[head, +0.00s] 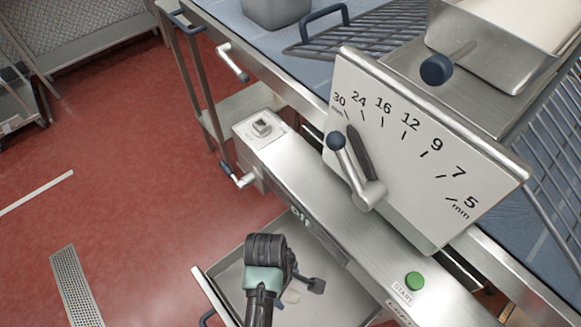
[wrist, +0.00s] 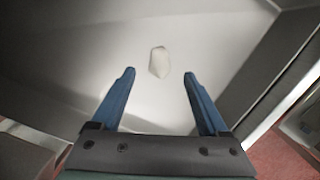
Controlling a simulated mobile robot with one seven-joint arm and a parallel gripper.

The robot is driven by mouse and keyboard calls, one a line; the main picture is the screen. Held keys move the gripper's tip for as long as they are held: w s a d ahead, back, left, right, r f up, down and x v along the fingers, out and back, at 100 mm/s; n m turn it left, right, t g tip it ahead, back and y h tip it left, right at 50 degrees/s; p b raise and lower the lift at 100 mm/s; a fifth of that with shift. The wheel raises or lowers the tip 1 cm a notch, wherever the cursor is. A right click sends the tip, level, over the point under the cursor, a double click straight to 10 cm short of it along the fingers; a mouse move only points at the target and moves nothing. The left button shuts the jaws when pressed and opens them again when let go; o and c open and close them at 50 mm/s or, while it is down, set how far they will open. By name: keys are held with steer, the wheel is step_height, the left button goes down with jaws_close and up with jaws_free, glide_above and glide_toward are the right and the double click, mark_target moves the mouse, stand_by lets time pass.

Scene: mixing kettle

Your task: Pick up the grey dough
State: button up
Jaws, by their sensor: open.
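The grey dough is a small pale lump (wrist: 159,62) lying on the floor of a metal drawer (wrist: 215,30). In the wrist view it sits just beyond the fingertips of my gripper (wrist: 160,80), roughly centred between them. My gripper is open, with two blue fingers and nothing between them. In the head view my arm reaches down into the pulled-out drawer (head: 345,305), and a pale lump (head: 291,296) shows beside it, partly hidden. I cannot tell how far the fingertips are above the drawer floor.
The drawer's walls surround the dough, with a near wall edge (wrist: 265,85) at the right in the wrist view. Above the drawer stands a machine with a thickness dial plate (head: 430,150), a lever (head: 355,170) and a green start button (head: 414,281). Red floor (head: 130,130) is open at left.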

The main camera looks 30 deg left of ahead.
mark_target(290, 295)
steer(key=f, duration=0.4)
steer(key=shift+d, duration=0.35)
jaws_close()
